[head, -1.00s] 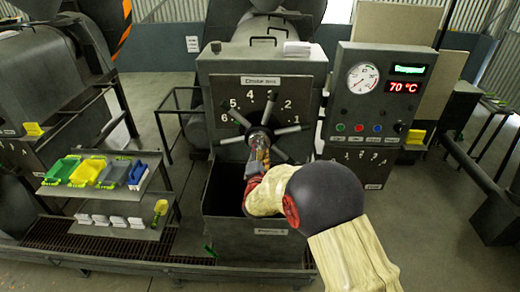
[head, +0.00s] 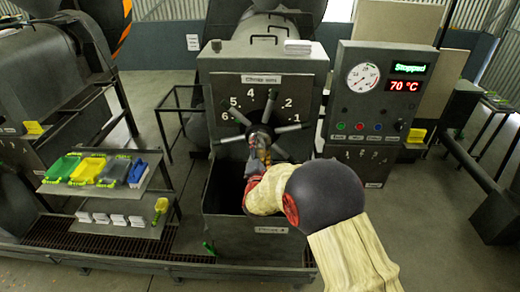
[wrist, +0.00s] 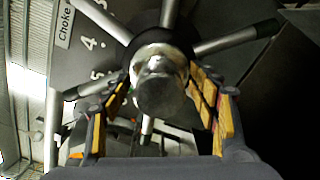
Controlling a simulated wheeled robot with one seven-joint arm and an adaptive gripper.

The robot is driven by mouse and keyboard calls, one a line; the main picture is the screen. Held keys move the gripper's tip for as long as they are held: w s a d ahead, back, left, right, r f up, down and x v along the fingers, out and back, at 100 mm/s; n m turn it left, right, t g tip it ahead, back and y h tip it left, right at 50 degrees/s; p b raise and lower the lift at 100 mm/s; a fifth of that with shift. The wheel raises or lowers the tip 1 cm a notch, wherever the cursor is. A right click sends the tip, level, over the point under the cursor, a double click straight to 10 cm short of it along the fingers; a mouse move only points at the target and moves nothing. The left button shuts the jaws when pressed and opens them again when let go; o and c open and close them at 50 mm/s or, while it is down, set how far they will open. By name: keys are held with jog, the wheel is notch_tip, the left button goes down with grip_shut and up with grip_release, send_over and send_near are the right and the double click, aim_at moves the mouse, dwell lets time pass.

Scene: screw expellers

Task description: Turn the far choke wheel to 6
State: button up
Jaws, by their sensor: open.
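The choke wheel (head: 260,137) is a dark hub with several metal spokes, on a dark dial plate numbered 1 to 6 on the machine's front. One black-tipped spoke points up near where 3 would be, another to the upper left near 5. I cannot tell which spoke marks the setting. My gripper (head: 258,158) is in front of the hub, partly hidden by my arm. In the wrist view my gripper (wrist: 163,92) is open, its wood-coloured pads on either side of the wheel's round metal hub end (wrist: 160,85). Contact with the hub is not clear.
A control panel (head: 375,105) at right reads "Stopped" and 70 °C. An open bin (head: 255,235) sits below the wheel. A shelf (head: 108,187) at left holds yellow, green and blue trays. A rail frame (head: 175,112) stands left of the machine.

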jog(key=s, duration=1.2)
jog(key=shift+d, duration=0.2)
